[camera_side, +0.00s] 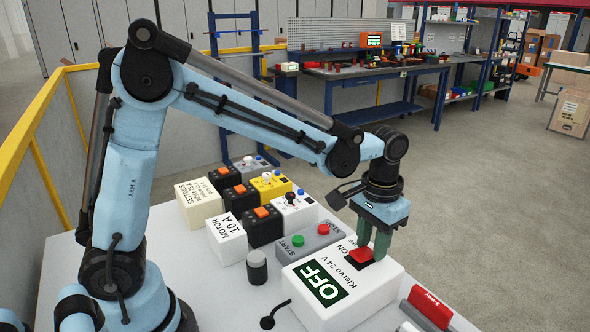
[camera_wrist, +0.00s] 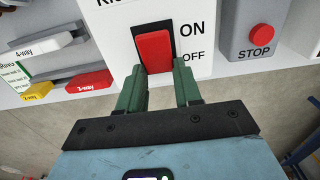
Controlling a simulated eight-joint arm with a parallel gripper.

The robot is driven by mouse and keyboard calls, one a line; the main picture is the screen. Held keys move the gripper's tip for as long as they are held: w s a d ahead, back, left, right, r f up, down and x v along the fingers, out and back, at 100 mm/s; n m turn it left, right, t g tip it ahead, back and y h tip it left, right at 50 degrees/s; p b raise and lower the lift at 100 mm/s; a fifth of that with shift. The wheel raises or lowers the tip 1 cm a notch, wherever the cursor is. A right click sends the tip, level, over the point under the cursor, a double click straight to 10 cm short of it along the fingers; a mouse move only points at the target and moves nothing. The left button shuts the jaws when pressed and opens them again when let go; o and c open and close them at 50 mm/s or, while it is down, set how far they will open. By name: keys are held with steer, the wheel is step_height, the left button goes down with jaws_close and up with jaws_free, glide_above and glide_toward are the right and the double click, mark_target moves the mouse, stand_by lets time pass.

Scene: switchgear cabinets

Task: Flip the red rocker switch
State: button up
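The red rocker switch (camera_side: 360,256) sits in a black frame on top of a white box (camera_side: 334,303) labelled "Klervo 24 V". A green display (camera_side: 321,283) on the box reads OFF. In the wrist view the rocker (camera_wrist: 154,51) has ON printed beside its far end and OFF beside its near end. My gripper (camera_side: 375,255) points down at the box with its green fingers close to the rocker. In the wrist view my gripper (camera_wrist: 159,68) is open, with a gap between the fingertips at the rocker's near end. I cannot tell whether they touch it.
A grey box with a green START button (camera_side: 297,241) and a red STOP button (camera_side: 323,229) stands beside the white box. Several switch modules stand behind it. A dark grey knob (camera_side: 257,266) is at the left.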

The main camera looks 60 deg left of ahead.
steer(key=c, duration=0.4)
steer(key=shift+s+r+t, duration=0.1)
steer(key=shift+s+t, duration=0.15)
steer(key=shift+t, duration=0.6)
steer(key=shift+s+r+t, duration=0.1)
steer(key=shift+s+t, duration=0.1)
steer(key=shift+t, duration=0.6)
steer(key=shift+s+r+t, duration=0.1)
steer(key=shift+s+t, duration=0.15)
steer(key=shift+t, duration=0.6)
steer(key=o, duration=1)
steer(key=shift+o, duration=0.2)
steer(key=v, duration=1.2)
steer(key=s+a+f+t, duration=0.2)
steer(key=s+a+f, duration=0.2)
steer(key=a+f, duration=0.2)
steer(key=shift+s+a+f, duration=0.25)
steer(key=shift+s+a, duration=0.1)
steer(key=shift+a, duration=0.9)
